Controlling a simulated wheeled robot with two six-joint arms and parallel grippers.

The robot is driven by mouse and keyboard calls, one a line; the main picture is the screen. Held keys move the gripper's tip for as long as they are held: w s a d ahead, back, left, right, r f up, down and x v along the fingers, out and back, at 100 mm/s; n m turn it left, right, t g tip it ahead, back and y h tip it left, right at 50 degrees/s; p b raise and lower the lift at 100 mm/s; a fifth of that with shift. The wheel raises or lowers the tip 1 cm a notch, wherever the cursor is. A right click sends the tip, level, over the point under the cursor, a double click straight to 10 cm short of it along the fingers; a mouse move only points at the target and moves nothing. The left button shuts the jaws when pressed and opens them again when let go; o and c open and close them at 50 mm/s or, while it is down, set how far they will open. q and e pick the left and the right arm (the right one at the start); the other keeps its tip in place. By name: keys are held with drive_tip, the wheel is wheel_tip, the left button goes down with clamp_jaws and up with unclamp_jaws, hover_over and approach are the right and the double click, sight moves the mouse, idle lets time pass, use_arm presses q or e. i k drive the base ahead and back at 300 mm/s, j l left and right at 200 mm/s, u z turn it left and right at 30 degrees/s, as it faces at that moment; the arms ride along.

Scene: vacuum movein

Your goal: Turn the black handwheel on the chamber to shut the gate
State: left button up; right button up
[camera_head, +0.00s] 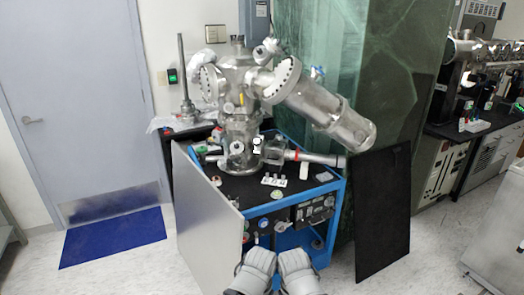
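The steel chamber (240,80) stands on a blue-framed cart, with round bolted flanges and a thick steel cylinder (328,112) slanting down to the right. A small black-and-white round part (257,143) sits low on the chamber's front; I cannot tell whether it is the black handwheel. A steel tube (315,157) with a dark end points right. The grey-white ends of my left arm (257,266) and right arm (297,268) are side by side at the bottom, apart from the chamber. Their fingers cannot be made out.
The blue cart (325,187) has front instruments and small items on top. A grey panel (208,222) stands at its left, a black panel (383,212) at its right. A blue mat (112,238) lies before the door. Pale floor is clear at left.

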sight(257, 141)
drive_tip(key=i+l+z, duration=0.1)
drive_tip(key=i+z, duration=0.25)
drive_tip(key=i, duration=0.25)
drive_tip(key=i+j+z, duration=0.1)
drive_tip(key=i+z, duration=0.2)
drive_tip(key=i, duration=0.25)
